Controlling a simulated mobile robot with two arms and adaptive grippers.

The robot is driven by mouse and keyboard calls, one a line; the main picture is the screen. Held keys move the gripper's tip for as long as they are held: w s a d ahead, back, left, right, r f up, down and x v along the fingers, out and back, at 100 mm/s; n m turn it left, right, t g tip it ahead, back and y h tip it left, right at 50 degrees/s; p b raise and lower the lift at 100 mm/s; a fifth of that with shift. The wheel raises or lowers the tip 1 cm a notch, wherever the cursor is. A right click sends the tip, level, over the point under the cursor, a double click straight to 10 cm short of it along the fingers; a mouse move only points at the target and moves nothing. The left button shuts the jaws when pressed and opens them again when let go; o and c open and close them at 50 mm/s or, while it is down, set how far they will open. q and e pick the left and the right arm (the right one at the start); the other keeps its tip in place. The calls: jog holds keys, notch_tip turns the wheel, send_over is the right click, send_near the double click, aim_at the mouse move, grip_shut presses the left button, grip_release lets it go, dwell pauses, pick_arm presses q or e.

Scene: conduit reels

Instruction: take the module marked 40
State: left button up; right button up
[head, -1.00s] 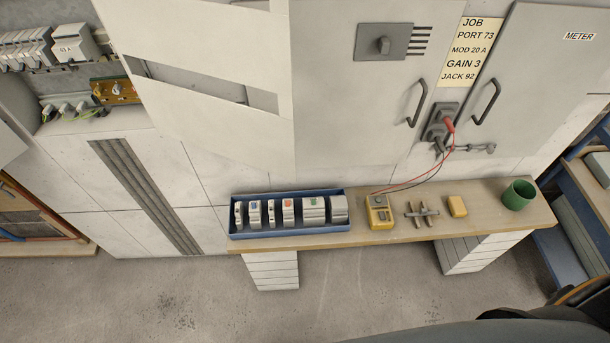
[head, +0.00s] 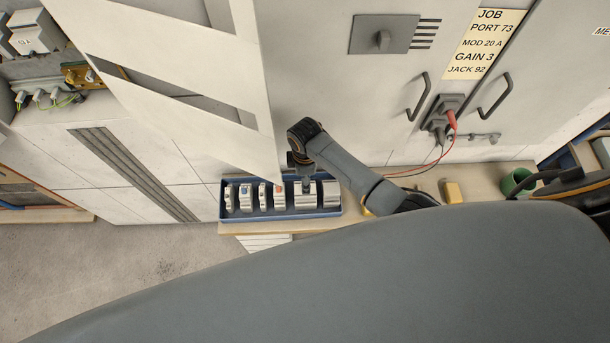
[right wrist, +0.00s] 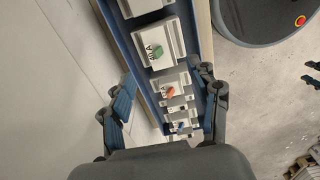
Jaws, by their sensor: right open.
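The blue tray (head: 270,217) on the bench holds a row of pale modules; its wall also shows in the right wrist view (right wrist: 203,45). A wide module with a green patch (right wrist: 160,44) has print that looks like 40 A, turned sideways. In the head view this module (head: 305,201) is partly behind my gripper. My right gripper (head: 305,186) is above it. In the right wrist view my right gripper (right wrist: 166,84) is open, its fingers apart with nothing held between them. The green-patch module lies just beyond the fingertips. My left gripper is not in view.
An orange-marked module (right wrist: 171,91) and narrower ones sit beside it in the tray. The slotted cabinet panel (head: 180,60) rises close to my right gripper. A green cup (head: 516,182) and yellow block (head: 452,192) stand farther right on the bench. A job note (head: 484,44) hangs above.

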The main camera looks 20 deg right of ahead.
jog(key=shift+f+b, duration=2.8)
jog(key=shift+b, duration=0.1)
jog(key=shift+f+b, duration=0.95)
jog(key=shift+f, duration=0.7)
grip_shut()
jog(key=shift+r+p, duration=1.1)
jog(key=shift+p, duration=0.2)
jog(key=shift+r+p, duration=2.95)
jog(key=shift+p, duration=0.3)
